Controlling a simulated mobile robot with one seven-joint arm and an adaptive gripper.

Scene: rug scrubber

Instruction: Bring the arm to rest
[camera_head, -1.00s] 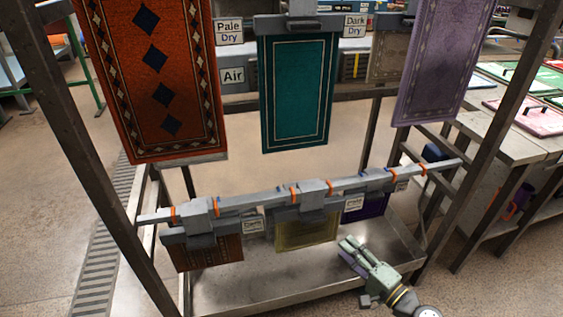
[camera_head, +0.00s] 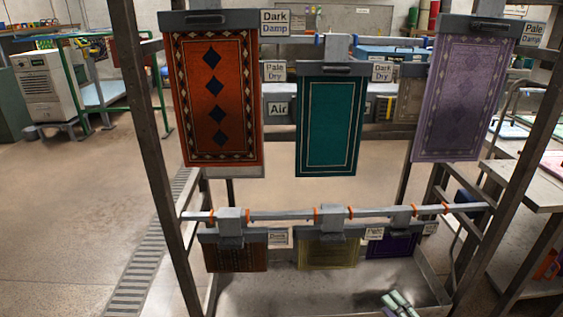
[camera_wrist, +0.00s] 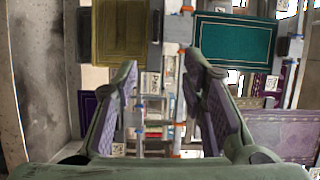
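My gripper (camera_head: 398,304) shows at the bottom edge of the head view, low in front of the rack and near the right part of its tray. In the wrist view my gripper (camera_wrist: 163,80) has its two purple-padded fingers spread apart. Nothing is between them, so it is open and empty. The rest of my arm is out of the head view, below its edge.
A metal rack holds an orange rug (camera_head: 212,100), a teal rug (camera_head: 331,125) and a lilac rug (camera_head: 458,105) above a lower rail (camera_head: 280,215). Smaller rugs hang below it. A metal tray (camera_head: 270,290) lies beneath. A table (camera_head: 535,190) stands right. Floor at left is clear.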

